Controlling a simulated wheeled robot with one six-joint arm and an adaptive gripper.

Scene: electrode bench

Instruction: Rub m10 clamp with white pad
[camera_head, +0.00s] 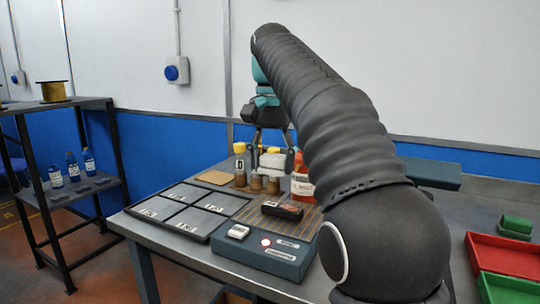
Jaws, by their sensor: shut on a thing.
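My gripper (271,150) points down over the back of the bench, its fingers shut on a white block (272,160) that looks like the white pad. Just below and in front of it stand several small brown pieces (257,182) in a row. I cannot tell whether the pad touches any of them. No label reading m10 is legible, so I cannot tell which piece is the m10 clamp. My arm crosses the view and hides the right part of the bench.
A dark tray (188,236) with labelled compartments lies at the left. A red-and-white bottle (301,184) stands right of the gripper. Red (505,257) and green bins sit far right.

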